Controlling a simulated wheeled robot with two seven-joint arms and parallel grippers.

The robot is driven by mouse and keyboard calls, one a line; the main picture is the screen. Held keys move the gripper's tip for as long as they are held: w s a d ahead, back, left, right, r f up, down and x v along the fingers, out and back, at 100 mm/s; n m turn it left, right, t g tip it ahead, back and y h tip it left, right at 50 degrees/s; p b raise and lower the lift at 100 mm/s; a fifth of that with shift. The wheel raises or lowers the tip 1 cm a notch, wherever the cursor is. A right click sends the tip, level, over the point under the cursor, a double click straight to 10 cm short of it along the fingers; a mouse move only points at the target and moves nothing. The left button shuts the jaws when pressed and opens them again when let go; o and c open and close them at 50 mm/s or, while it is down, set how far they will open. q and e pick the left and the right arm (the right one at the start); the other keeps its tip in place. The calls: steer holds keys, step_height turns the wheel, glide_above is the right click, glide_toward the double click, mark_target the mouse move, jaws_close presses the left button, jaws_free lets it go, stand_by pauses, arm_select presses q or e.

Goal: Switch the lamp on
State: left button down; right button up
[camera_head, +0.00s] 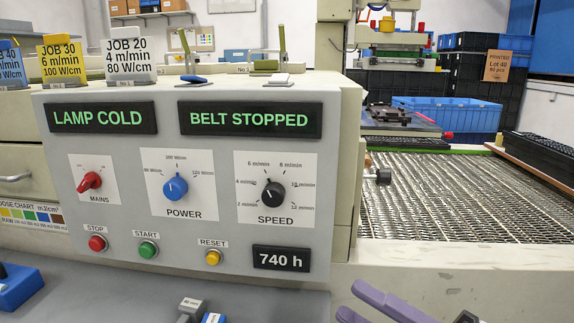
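The grey control panel (215,235) fills the left and middle. Its left display (101,118) reads LAMP COLD and its right display (250,119) reads BELT STOPPED. The red MAINS knob (89,182) is turned at a slant. The blue POWER knob (175,188) stands near the 100 W/cm mark. The black SPEED knob (272,193) is to its right. Below are the red STOP button (97,243), green START button (148,249) and yellow RESET button (213,257). My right gripper (351,300) is at the bottom right, its purple fingers apart and empty, away from the panel. My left gripper is out of view.
JOB cards (128,60) stand on the panel's top at left. A mesh conveyor belt (465,195) runs at right, with blue crates (450,112) behind. Small labelled blocks (190,307) lie at the bottom edge.

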steer(key=w+d+f+m+t+h, duration=0.1)
steer(key=d+f+m+t+h, duration=0.2)
steer(key=f+m+h, duration=0.5)
steer(key=w+d+f+m+t+h, duration=0.1)
steer(key=d+f+m+t+h, duration=0.15)
steer(key=f+m, duration=0.55)
steer(key=s+a+f+m+g+h, duration=0.1)
steer(key=s+f+m+g+h, duration=0.1)
steer(key=s+f+m+g, duration=0.2)
steer(key=s+a+f+m+g+h, duration=0.1)
steer(key=s+f+m+g, duration=0.3)
steer(key=s+f, duration=0.6)
step_height(320, 180, down, 6)
steer(key=shift+s+f+m+h, duration=0.15)
steer(key=shift+s+m+h, duration=0.2)
steer(key=shift+m+h, duration=0.65)
steer(key=shift+y, duration=0.25)
